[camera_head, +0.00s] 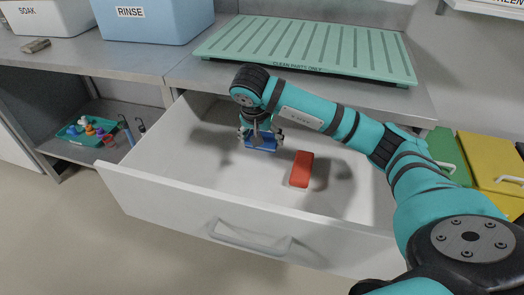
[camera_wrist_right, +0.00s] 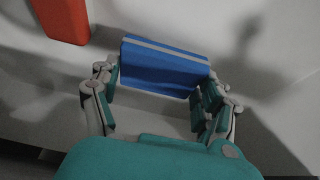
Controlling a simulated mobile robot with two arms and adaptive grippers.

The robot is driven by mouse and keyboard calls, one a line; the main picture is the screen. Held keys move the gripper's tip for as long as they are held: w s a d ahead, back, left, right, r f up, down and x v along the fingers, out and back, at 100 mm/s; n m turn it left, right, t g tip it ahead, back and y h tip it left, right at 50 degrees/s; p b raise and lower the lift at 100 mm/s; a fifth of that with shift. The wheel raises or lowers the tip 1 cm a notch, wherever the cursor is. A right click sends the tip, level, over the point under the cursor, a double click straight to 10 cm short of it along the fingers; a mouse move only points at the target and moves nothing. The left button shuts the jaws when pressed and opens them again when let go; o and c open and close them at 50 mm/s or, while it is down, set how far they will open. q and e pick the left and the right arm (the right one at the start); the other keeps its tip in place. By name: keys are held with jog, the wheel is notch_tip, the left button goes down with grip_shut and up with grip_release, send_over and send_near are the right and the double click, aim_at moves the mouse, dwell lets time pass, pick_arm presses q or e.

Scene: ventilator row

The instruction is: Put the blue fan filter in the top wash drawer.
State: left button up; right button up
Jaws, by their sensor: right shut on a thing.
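The blue fan filter (camera_head: 262,146) is a blue block with a grey stripe. It is inside the open white top drawer (camera_head: 165,192), near the drawer's back half. My right gripper (camera_head: 260,134) reaches down into the drawer and is shut on the filter. In the right wrist view the blue filter (camera_wrist_right: 165,68) sits between the two fingers of my right gripper (camera_wrist_right: 160,98). I cannot tell whether the filter touches the drawer floor. My left gripper is not in view.
A red block (camera_head: 302,169) lies on the drawer floor right of the filter. The drawer's walls surround the gripper. A green ridged rack (camera_head: 310,47) and a blue RINSE tub (camera_head: 150,20) stand on the counter above. The drawer's left floor is clear.

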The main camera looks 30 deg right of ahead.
aim_at(262, 158)
notch_tip(262, 158, down, 5)
jog(key=shift+r+b, duration=0.2)
jog(key=shift+b, duration=0.15)
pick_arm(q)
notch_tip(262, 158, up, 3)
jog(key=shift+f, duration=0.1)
pick_arm(e)
jog(key=shift+f, duration=0.1)
jog(key=shift+f, duration=0.1)
jog(key=o, duration=1)
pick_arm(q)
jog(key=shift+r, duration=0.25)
